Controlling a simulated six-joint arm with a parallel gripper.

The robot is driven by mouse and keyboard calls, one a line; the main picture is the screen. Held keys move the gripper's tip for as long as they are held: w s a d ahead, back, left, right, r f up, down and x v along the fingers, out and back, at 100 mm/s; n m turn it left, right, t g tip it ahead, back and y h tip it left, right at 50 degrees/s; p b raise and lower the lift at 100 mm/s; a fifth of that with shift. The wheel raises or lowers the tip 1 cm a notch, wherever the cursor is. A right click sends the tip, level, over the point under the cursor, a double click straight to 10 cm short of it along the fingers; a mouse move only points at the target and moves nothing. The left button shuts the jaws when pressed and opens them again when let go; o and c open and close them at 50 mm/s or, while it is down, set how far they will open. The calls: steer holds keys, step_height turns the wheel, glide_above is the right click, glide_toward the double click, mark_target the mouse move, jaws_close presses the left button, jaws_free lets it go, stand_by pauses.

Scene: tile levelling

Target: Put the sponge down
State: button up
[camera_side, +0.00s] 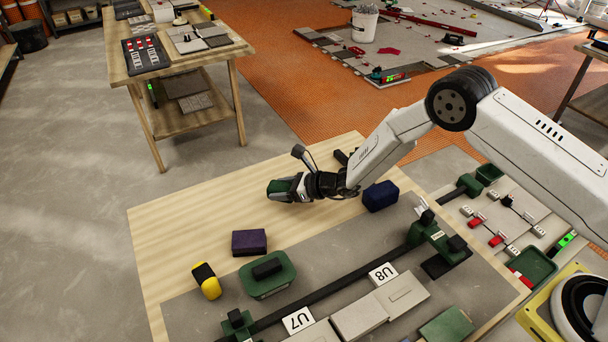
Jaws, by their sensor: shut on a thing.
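My gripper (300,189) is above the far part of the wooden worktable, pointing left. It is shut on a small dark green thing with a pale patch (281,187), which I take to be the sponge. The jaws partly cover it, and its exact shape is hard to make out. It appears close over the bare wood; I cannot tell whether it touches.
The worktable (170,226) has bare wood at left. A purple block (249,242), blue block (380,196), green black-handled tool (267,279) and yellow-black thing (207,283) stand nearby. A dark rail (335,291) and tiles (359,317) lie in front.

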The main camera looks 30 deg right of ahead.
mark_target(281, 206)
steer(key=shift+w+a+f, duration=0.1)
steer(key=shift+w+f, duration=0.1)
steer(key=shift+f, duration=0.05)
steer(key=shift+f, duration=0.1)
steer(key=shift+w+f, duration=0.2)
steer(key=shift+f, duration=1.45)
steer(key=shift+f, duration=0.1)
steer(key=o, duration=1.2)
steer(key=shift+o, duration=0.2)
steer(key=shift+v, duration=6.05)
